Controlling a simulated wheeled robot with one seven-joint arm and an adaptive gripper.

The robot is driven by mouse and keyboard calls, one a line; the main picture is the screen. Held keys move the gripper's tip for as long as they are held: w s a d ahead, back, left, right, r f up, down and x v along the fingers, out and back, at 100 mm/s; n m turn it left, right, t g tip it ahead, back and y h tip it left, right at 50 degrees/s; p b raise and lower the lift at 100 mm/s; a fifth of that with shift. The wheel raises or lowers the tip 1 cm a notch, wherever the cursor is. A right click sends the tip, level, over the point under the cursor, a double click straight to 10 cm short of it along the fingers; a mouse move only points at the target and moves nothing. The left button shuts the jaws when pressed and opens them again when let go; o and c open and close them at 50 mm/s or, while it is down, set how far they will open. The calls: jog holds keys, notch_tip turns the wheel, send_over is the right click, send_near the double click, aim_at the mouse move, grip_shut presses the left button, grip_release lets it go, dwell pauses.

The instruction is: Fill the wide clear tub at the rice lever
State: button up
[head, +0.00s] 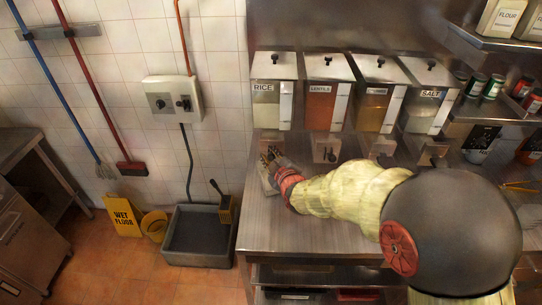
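The rice dispenser (273,112) stands at the left end of a row on the steel counter, its label reading RICE. My gripper (269,157) is just in front of and below it, where the rice lever would be. The gripper hides the lever and outlet. A small pale shape (266,181) shows beside and under the gripper; I cannot tell whether it is the wide clear tub or part of the dispenser's base. The fingers are too small and dark to tell whether they are open or shut on anything.
Dispensers of lentils (328,107), an orange-brown food (372,110) and salt (421,114) stand to the right. The steel counter (275,230) is bare at front left. A shelf with jars (493,86) is at right.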

jog(key=o, duration=0.4)
jog(key=v, duration=1.2)
dwell(0.5)
jog(key=s+d+f+m+g+h, duration=0.1)
jog(key=s+d+f+m+g, duration=0.15)
jog(key=s+f, duration=0.3)
jog(key=s+d+f+m+g+h, duration=0.1)
jog(key=s+d+f+m+g, duration=0.1)
jog(key=s+f+m+g, duration=0.3)
jog(key=shift+s+d+r+m+g+h+b, duration=0.1)
jog(key=shift+s+d+r+m+h+b, duration=0.25)
jog(key=shift+s+d+r+m+b, duration=1.3)
jog(key=shift+s+d+r+m+g+h+b, duration=0.15)
jog(key=shift+s+d+r+h+b, duration=0.25)
jog(key=shift+s+d+r, duration=2.65)
jog(key=shift+s+d+r+m+h+b, duration=0.35)
jog(key=shift+s+d+r+m+b, duration=0.55)
jog(key=shift+s, duration=2.8)
